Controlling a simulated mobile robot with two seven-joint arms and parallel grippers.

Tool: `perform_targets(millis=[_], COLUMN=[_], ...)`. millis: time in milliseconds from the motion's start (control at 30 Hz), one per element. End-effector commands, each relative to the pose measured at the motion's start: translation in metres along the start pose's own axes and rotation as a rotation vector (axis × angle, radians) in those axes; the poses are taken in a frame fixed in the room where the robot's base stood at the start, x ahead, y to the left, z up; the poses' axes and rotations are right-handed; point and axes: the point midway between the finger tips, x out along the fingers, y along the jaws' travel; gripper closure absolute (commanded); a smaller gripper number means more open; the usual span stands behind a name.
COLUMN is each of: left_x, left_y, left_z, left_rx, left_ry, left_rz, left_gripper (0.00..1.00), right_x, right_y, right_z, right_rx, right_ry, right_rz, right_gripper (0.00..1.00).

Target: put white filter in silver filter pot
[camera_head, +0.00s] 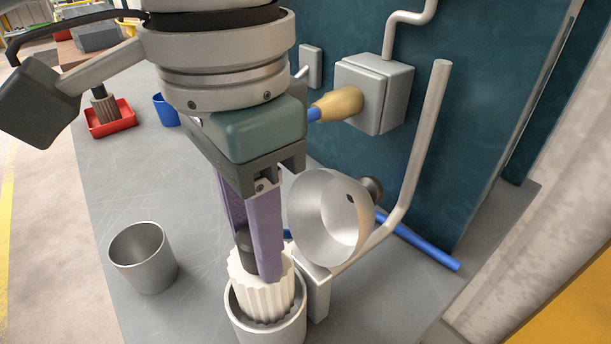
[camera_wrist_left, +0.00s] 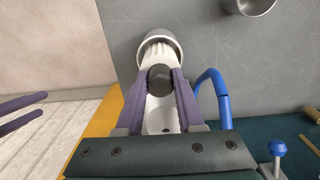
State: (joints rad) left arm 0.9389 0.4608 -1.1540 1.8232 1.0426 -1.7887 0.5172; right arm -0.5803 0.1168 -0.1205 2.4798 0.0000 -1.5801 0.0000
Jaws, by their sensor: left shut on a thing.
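The white filter (camera_head: 262,285) is a ribbed cylinder with a dark knob on top. Its lower end is inside the rim of the silver filter pot (camera_head: 287,333), and its upper part stands above the rim. My left gripper (camera_head: 257,262) points down and is shut on the filter's dark knob. In the left wrist view, the filter (camera_wrist_left: 158,54) and the pot's rim (camera_wrist_left: 172,42) show beyond the left fingers (camera_wrist_left: 160,82). Two purple fingers of my right gripper (camera_wrist_left: 22,112) show apart at the left edge there. How deep the filter sits is hidden.
A silver bowl (camera_head: 325,225) stands tilted beside the pot, by a grey pipe (camera_head: 420,150). An open metal cup (camera_head: 143,258) stands to the left. A blue rod (camera_head: 420,245) lies by the teal wall. A red tray (camera_head: 110,118) stands farther back. The grey table between cup and tray is clear.

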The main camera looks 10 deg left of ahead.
Motion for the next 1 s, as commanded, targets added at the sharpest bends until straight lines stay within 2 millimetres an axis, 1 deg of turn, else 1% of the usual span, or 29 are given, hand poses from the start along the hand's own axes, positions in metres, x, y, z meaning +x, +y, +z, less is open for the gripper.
perform_targets(millis=[33, 167, 300, 400, 500, 733, 833, 867, 933, 967, 1000], left_x=[0.008, 0.018, 0.04, 0.053, 0.058, 0.058, 0.06, 0.06, 0.06, 0.06, 0.06], left_y=[0.0, 0.0, 0.0, 0.0, 0.0, 0.0, 0.0, 0.0, 0.0, 0.0, 0.0], left_z=[0.0, 0.0, 0.001, 0.0, 0.0, 0.0, 0.0, 0.0, 0.0, 0.0, 0.0], left_rx=[-0.002, -0.001, -0.002, -0.002, 0.0, 0.0, -0.001, -0.001, -0.001, -0.001, -0.001], left_ry=[-0.001, 0.0, -0.004, -0.001, 0.0, 0.001, 0.0, 0.001, 0.001, 0.001, 0.001], left_rz=[0.001, 0.001, 0.001, 0.001, 0.0, 0.0, 0.0, 0.0, 0.0, 0.0, 0.0], left_gripper=[1.0, 1.0, 1.0, 1.0, 1.0, 1.0, 1.0, 0.61, 0.53, 0.51, 0.51], right_x=[0.001, 0.002, 0.006, 0.007, 0.007, 0.007, 0.007, 0.007, 0.007, 0.007, 0.007], right_y=[0.0, 0.0, 0.0, 0.0, 0.0, 0.0, 0.001, 0.001, 0.001, 0.001, 0.001], right_z=[0.0, 0.001, 0.002, 0.002, 0.002, 0.002, 0.002, 0.002, 0.002, 0.002, 0.002], right_rx=[0.0, 0.0, 0.0, 0.0, 0.0, -0.001, -0.003, -0.003, -0.004, -0.005, -0.005], right_ry=[0.0, 0.001, 0.001, 0.001, 0.001, 0.001, 0.001, 0.001, 0.0, 0.0, 0.0], right_rz=[0.0, 0.0, 0.0, 0.0, 0.0, 0.001, 0.003, 0.003, 0.004, 0.004, 0.005], right_gripper=[0.33, 0.33, 0.33, 0.33, 0.33, 0.33, 0.33, 0.33, 0.33, 0.33, 0.33])
